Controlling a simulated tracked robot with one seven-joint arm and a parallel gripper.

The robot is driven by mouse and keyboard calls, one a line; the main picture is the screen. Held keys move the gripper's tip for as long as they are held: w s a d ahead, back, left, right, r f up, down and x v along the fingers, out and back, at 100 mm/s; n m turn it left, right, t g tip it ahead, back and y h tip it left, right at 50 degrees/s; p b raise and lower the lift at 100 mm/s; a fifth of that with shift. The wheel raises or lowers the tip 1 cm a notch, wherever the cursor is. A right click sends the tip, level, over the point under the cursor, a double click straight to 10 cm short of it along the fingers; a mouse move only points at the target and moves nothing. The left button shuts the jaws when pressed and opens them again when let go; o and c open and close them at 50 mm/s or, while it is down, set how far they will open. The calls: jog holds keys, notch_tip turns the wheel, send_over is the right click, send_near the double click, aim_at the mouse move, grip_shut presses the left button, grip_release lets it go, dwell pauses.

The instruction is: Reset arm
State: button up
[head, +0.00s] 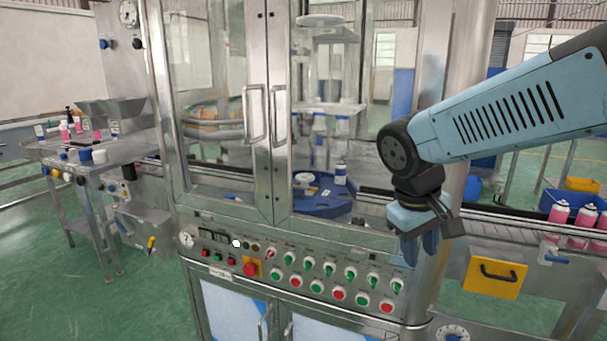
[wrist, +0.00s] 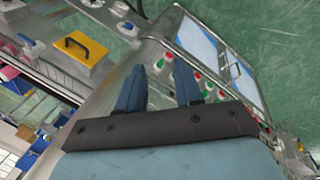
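My gripper (head: 420,245) hangs from my blue arm at the right of the head view, fingers pointing down. It is in front of the right end of the machine's control panel (head: 320,262). In the wrist view my gripper (wrist: 158,85) shows two blue fingers standing apart with a gap between them. Nothing is held in the gap. The panel's green and red buttons show beyond the fingers in the wrist view.
The crimping machine's glass doors (head: 262,110) are closed. A blue turntable (head: 318,200) is inside. Pink cans (head: 559,212) stand at the right, near a yellow panel with a handle (head: 494,275). A side table (head: 105,165) with small items is at the left. Green floor (head: 150,300) is open.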

jog(key=s+d+r+m+t+y, duration=0.2)
jog(key=s+d+r+m+t, duration=0.1)
jog(key=s+r+m+t, duration=0.1)
jog(key=shift+s+r+y, duration=0.35)
jog(key=shift+r+y, duration=0.05)
jog(key=shift+r, duration=0.4)
dwell(1.6)
